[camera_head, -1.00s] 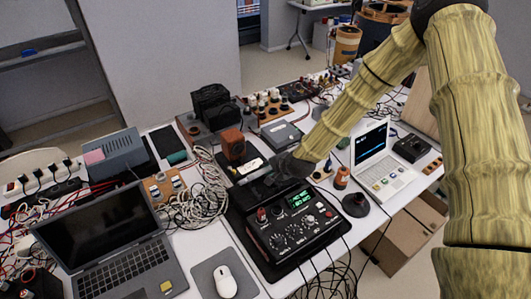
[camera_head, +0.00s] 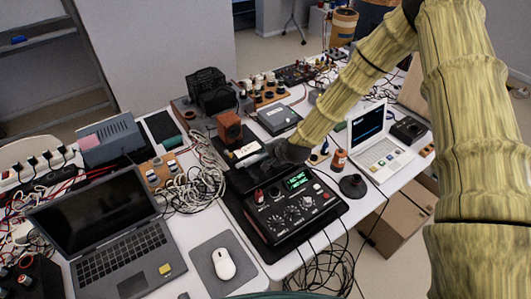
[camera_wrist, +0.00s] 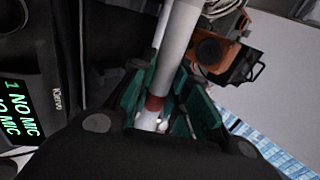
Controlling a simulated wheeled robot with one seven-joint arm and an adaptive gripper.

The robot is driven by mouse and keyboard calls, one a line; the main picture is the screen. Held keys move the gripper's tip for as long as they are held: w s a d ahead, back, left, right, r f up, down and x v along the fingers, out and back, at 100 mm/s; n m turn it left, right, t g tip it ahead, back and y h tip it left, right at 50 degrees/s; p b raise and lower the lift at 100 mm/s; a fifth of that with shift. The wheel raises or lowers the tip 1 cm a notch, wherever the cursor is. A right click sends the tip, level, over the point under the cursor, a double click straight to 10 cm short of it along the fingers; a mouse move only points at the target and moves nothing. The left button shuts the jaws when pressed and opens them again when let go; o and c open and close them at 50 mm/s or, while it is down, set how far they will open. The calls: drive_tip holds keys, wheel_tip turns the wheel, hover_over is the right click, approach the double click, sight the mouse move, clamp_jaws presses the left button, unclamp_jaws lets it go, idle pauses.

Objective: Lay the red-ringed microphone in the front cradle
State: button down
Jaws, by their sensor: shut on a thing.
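The red-ringed microphone shows in the wrist view as a pale grey tube (camera_wrist: 176,50) with a dark red band near its lower end. My gripper (camera_wrist: 160,103), with green finger pads, is shut around it near the band. In the head view my gripper (camera_head: 262,161) is low over the dark area just behind the black test unit (camera_head: 298,211). The microphone cannot be made out clearly there. The unit's green display (camera_wrist: 14,112) reads "1 NO MIC" in the wrist view. The front cradle cannot be told apart; my gripper and arm cover part of that area.
An orange speaker (camera_head: 229,127) stands close behind my gripper and also shows in the wrist view (camera_wrist: 208,50). Coiled cables (camera_head: 195,186) and an open dark laptop (camera_head: 100,240) lie left. A white laptop (camera_head: 375,145) and a round black base (camera_head: 352,186) are right.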

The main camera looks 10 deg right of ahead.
drive_tip(key=shift+w+f, duration=0.15)
drive_tip(key=shift+f, duration=0.5)
drive_tip(key=shift+f+b, duration=0.55)
drive_tip(key=shift+f, duration=0.05)
drive_tip(key=shift+f+b, duration=1.65)
drive_tip(key=shift+f, duration=0.75)
drive_tip(key=shift+f+b, duration=0.15)
drive_tip(key=shift+b, duration=0.15)
drive_tip(key=c, duration=1.3)
unclamp_jaws()
drive_tip(key=shift+s, duration=0.2)
